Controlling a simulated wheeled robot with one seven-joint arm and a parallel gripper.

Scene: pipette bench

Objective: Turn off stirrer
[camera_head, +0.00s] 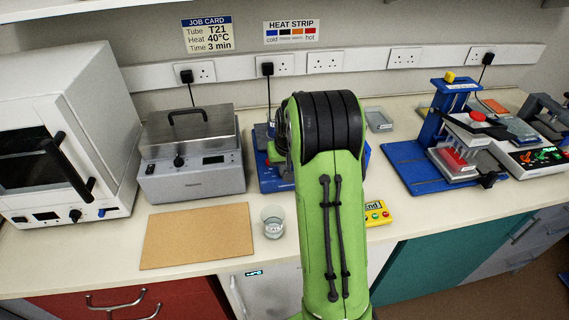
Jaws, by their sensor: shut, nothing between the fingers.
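No stirrer can be clearly made out. A blue device (269,176) stands on the bench behind my green arm, which hides most of it. A black cord runs from the wall socket down to it, and I cannot tell whether it is the stirrer. Its knobs or switches are hidden. My arm rises through the middle of the view. My gripper is hidden behind the arm, so its place relative to the device does not show.
A glass beaker (273,222) stands close left of my arm, near a brown board (197,236). A grey lidded bath (190,165) and white oven (60,140) stand left. A yellow button box (377,213) sits right of my arm. A blue stand (412,166) is further right.

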